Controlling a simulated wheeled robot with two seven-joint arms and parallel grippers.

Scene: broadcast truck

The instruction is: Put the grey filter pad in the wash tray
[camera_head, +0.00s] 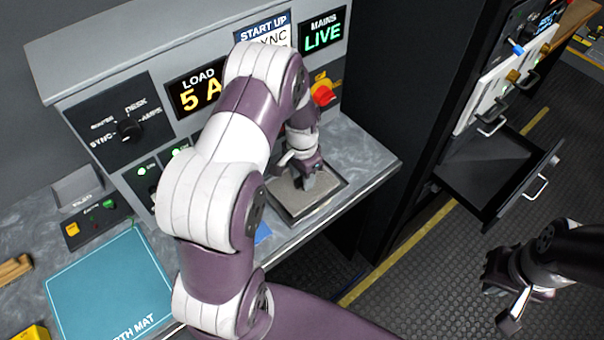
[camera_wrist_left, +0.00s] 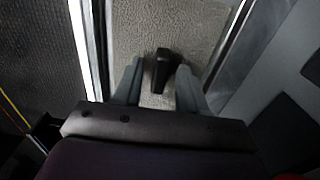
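A grey, rough-textured pad (camera_head: 294,198) lies flat within a shallow metal-rimmed tray (camera_head: 325,206) on the worktop in the head view. The pad fills most of the left wrist view (camera_wrist_left: 205,35), between bright metal walls (camera_wrist_left: 245,40). A black upright tab (camera_wrist_left: 161,68) stands on the pad. My left gripper (camera_head: 306,182) is over the pad, with its fingers (camera_wrist_left: 158,88) on either side of the tab and small gaps showing. My left arm hides part of the worktop. My right gripper (camera_head: 500,300) hangs empty above the floor, its fingers apart.
An open dark drawer (camera_head: 490,175) juts from the rack at right and looks empty. A control panel with a red knob (camera_head: 323,94) stands behind the tray. A blue mat (camera_head: 108,288) lies at left on the worktop.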

